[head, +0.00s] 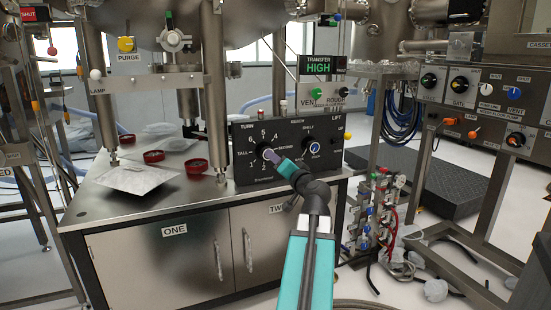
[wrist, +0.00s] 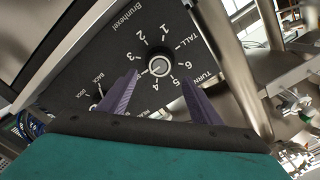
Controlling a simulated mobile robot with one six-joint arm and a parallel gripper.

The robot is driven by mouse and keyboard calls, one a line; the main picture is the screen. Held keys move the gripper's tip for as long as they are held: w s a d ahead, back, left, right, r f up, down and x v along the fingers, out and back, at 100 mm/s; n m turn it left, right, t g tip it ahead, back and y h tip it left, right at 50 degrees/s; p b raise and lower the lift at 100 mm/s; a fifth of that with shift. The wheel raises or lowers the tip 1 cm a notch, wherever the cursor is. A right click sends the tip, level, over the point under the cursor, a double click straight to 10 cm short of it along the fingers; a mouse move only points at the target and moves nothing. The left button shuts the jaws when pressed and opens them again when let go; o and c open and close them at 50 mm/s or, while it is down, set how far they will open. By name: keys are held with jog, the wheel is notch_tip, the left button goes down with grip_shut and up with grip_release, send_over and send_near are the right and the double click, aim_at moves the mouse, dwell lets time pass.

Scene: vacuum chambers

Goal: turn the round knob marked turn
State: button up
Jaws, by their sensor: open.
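The round turn knob (head: 261,150) is on the left of a black control panel (head: 240,171), inside a dial of printed numbers under the word TURN. In the wrist view, the knob (wrist: 158,65) is a small grey disc with a light ring, and the panel appears turned upside down. My gripper (head: 270,156) is right in front of the knob in the head view and partly covers it. In the wrist view its two purple fingers (wrist: 159,78) are open with nothing between them, one on each side of the knob. I cannot tell how far their tips are from the panel.
A second knob (head: 315,148) with a blue centre sits to the right on the same panel. The panel stands on a steel cabinet top (head: 120,203) with red rings (head: 196,166) and a foil sheet (head: 135,179). A metal post (head: 216,115) stands close to the panel's left.

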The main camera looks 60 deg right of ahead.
jog(key=shift+p+v, duration=0.4)
jog(key=shift+v, duration=1.45)
